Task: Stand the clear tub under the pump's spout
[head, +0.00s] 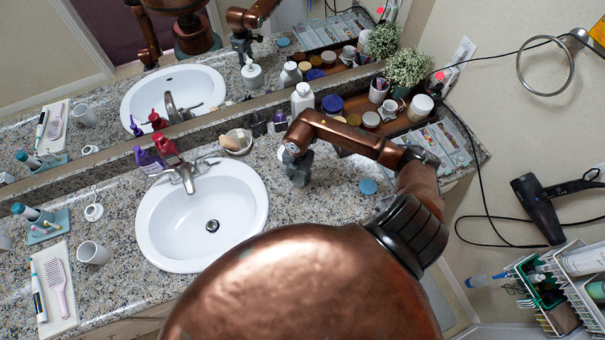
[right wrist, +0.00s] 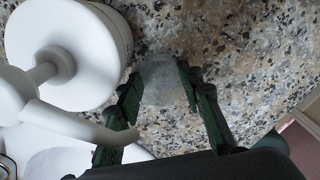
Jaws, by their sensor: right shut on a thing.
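The clear tub (right wrist: 165,82) is a faint, see-through round shape between the fingers of my right gripper (right wrist: 168,98) in the right wrist view. The gripper is shut on it, over the speckled counter. The white pump (right wrist: 85,55) stands at the left of that view, and its curved spout (right wrist: 85,124) reaches right, across the left finger. The tub appears beyond and right of the spout's tip. In the head view my right gripper (head: 298,168) points down right of the sink. The tub cannot be made out there, and the pump is mostly hidden by my arm.
The white sink (head: 165,226) with its tap (head: 184,178) lies left of the gripper. A blue disc (head: 368,186) lies on the counter to the right. A white bottle (head: 302,98) and a brown tray (head: 404,125) of jars stand along the mirror. Bare counter (head: 325,203) shows nearer me.

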